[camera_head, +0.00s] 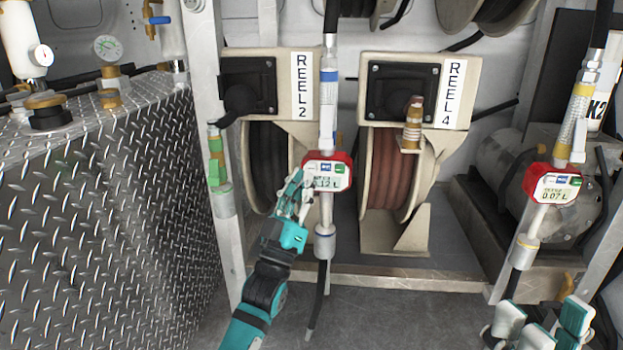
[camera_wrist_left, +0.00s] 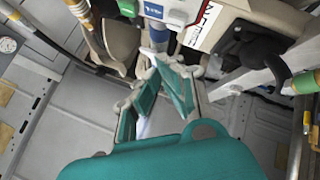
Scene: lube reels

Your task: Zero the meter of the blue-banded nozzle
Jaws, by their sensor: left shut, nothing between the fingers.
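The blue-banded nozzle (camera_head: 328,100) hangs upright in the middle, between REEL 2 and REEL 4. Its red-cased meter (camera_head: 341,173) has a grey display ending in "12 L"; the first digit is partly covered by my gripper. The meter's face also shows at the top of the left wrist view (camera_wrist_left: 165,10). My left gripper (camera_head: 300,190) is shut and empty, with its fingertips at the meter's lower left; I cannot tell whether they touch it. My right gripper (camera_head: 541,322) is at the lower right, with its finger pads apart and nothing seen between them.
A yellow-banded nozzle (camera_head: 573,110) hangs at the right, with a red meter (camera_head: 553,186) reading 0.07 L. Hose reels (camera_head: 267,150) (camera_head: 391,165) stand behind the middle nozzle. A diamond-plate tank (camera_head: 100,200) fills the left side. The floor in front is clear.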

